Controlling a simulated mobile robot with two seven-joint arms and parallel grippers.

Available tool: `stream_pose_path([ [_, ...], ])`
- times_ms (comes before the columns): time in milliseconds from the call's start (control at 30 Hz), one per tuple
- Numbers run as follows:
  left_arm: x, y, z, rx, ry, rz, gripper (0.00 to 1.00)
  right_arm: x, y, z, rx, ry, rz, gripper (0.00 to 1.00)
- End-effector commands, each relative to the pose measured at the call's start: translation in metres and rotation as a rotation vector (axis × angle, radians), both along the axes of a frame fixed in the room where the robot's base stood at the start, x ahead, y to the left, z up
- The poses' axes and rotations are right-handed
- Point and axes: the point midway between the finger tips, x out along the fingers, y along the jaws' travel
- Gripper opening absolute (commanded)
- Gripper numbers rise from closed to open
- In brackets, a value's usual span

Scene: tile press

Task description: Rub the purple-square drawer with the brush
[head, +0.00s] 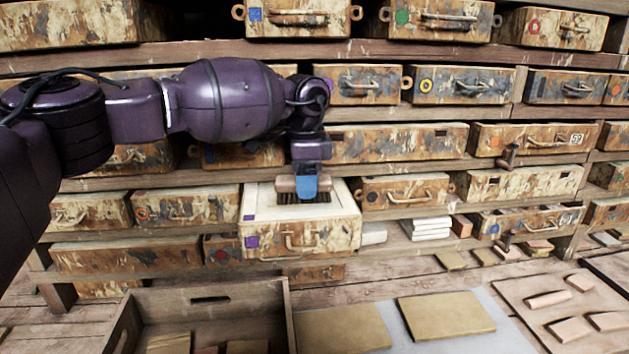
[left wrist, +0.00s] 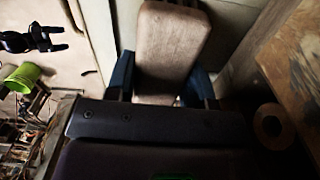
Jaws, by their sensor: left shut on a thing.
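The purple-square drawer (head: 262,236) is pulled out of the lower shelf in the head view, with a small purple square at the left of its worn front. It has a pale top. My left gripper (head: 306,188) points down over it and is shut on the brush (head: 288,185). The brush has a wooden back and dark bristles facing down at the drawer's top; I cannot tell if they touch it. In the left wrist view the brush (left wrist: 170,45) sits between the blue fingers of my left gripper (left wrist: 158,85).
Shelves of worn drawers surround the open one. White tiles (head: 428,228) lie to its right. An open wooden crate (head: 125,322) stands below at the left, near tan slabs (head: 445,314). A green bucket (left wrist: 22,78) shows in the left wrist view.

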Motion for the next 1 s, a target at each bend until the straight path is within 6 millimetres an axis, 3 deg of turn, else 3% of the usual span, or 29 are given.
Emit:
stream_pose_path([
  [1000,-0.010,0.048,-0.001,0.002,0.002,0.000,0.19,-0.006,-0.001,-0.003,0.000,0.011,-0.004,0.74],
])
